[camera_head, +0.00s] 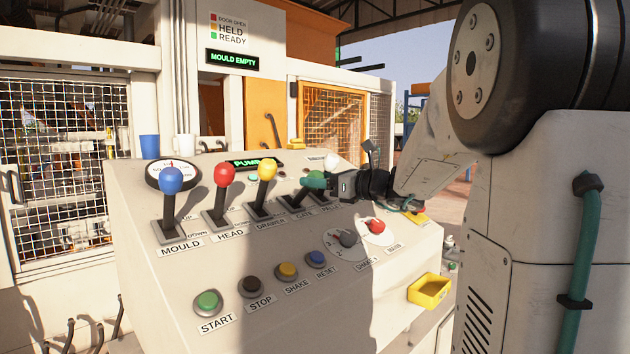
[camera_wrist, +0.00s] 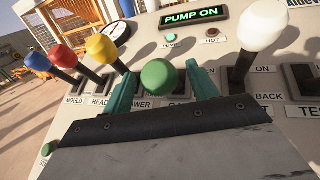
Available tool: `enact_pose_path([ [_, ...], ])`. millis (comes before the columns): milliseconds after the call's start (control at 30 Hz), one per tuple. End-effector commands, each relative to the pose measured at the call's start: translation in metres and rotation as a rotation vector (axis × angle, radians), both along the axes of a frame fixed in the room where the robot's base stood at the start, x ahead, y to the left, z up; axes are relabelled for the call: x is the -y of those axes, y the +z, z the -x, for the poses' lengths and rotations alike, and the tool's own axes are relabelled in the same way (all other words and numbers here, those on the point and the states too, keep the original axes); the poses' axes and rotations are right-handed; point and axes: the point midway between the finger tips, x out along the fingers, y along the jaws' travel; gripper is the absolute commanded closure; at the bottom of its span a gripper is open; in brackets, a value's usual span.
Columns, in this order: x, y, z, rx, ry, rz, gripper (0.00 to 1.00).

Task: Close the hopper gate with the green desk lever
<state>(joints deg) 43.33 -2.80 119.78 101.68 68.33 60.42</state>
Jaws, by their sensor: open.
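The green lever (camera_wrist: 158,76) is a round green knob on the sloped control desk (camera_head: 345,290), fourth in the row from the left. Its label in the head view reads GATE. My gripper (camera_wrist: 161,72) has teal fingers, one on each side of the green knob in the wrist view. The fingers are open, with gaps to the knob. In the head view my gripper (camera_head: 314,181) reaches in from the right and partly covers the green lever. I cannot make out the hopper gate.
Blue (camera_head: 171,181), red (camera_head: 225,175) and yellow (camera_head: 267,169) levers stand left of the green one. A white lever (camera_wrist: 262,30) stands close on its right. Several push buttons line the desk front. A sign (camera_head: 232,59) reads MOULD EMPTY; the desk display (camera_wrist: 195,15) reads PUMP ON.

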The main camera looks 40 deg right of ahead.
Motion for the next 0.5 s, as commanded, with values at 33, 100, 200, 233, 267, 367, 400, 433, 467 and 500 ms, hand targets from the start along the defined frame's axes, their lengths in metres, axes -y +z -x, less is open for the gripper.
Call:
enact_pose_path([
  [33, -0.0026, -0.0001, -0.0052, 0.000, 0.002, 0.000, 0.41],
  [100, -0.0045, 0.0000, -0.0096, 0.000, 0.002, 0.000, 0.41],
  [200, -0.0051, -0.0001, -0.0126, 0.000, 0.000, 0.000, 0.41],
  [233, -0.0053, -0.0001, -0.0130, 0.000, 0.000, 0.000, 0.41],
  [267, -0.0052, -0.0001, -0.0131, 0.000, 0.000, 0.000, 0.41],
  [367, -0.0052, -0.0001, -0.0129, 0.000, 0.000, 0.000, 0.41],
  [400, -0.0051, -0.0001, -0.0128, 0.000, 0.000, 0.000, 0.41],
  [433, -0.0051, -0.0001, -0.0128, 0.000, 0.000, 0.000, 0.44],
  [467, -0.0051, -0.0001, -0.0128, 0.000, 0.000, 0.000, 0.53],
  [500, -0.0052, -0.0001, -0.0128, 0.000, 0.000, 0.000, 0.64],
])
